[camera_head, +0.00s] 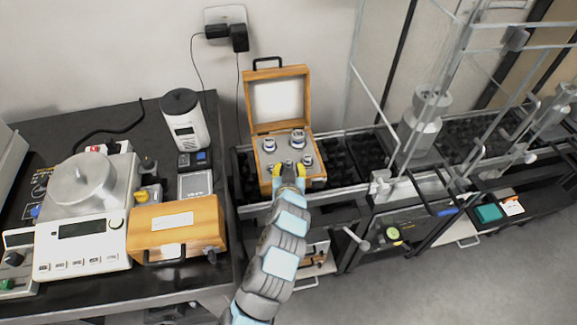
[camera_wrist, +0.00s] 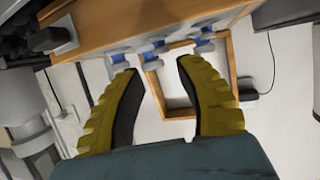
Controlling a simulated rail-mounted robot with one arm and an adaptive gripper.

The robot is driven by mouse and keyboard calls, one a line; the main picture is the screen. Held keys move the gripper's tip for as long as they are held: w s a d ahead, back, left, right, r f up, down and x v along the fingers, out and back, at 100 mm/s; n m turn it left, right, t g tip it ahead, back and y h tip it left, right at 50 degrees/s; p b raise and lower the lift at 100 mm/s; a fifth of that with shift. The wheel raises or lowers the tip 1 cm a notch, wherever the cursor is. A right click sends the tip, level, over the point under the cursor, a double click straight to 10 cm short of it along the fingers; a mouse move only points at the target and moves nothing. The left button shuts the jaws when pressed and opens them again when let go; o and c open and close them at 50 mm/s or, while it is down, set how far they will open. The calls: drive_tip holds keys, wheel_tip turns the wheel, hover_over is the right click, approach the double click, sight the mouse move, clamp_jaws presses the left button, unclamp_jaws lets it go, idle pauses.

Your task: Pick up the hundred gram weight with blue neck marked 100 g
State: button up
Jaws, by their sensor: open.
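An open wooden box (camera_head: 262,189) holds several silvery weights, among them one at the back right (camera_head: 297,138) and one at the back left (camera_head: 269,146). My gripper (camera_head: 289,172) is over the front of the box, open and empty. In the wrist view my gripper (camera_wrist: 158,66) has its yellow ribbed fingers spread. Three weights with blue necks show beyond the fingertips: a left one (camera_wrist: 119,56), a middle one (camera_wrist: 153,47) and a right one (camera_wrist: 203,38). The middle one lies roughly in line with the gap. No 100 g marking is readable.
The box's lid (camera_head: 277,101) stands open against the wall. A balance (camera_head: 83,230), a closed wooden case (camera_head: 176,222) and a white cylindrical device (camera_head: 187,122) stand on the left table. A metal frame with large weights (camera_head: 421,122) stands to the right.

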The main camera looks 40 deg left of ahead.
sight(288, 163)
drive_tip(key=shift+w+a+f+b, duration=0.75)
drive_tip(key=shift+w+a+f, duration=0.4)
drive_tip(key=shift+a+f, duration=0.05)
drive_tip(key=shift+w+a, duration=0.25)
clamp_jaws()
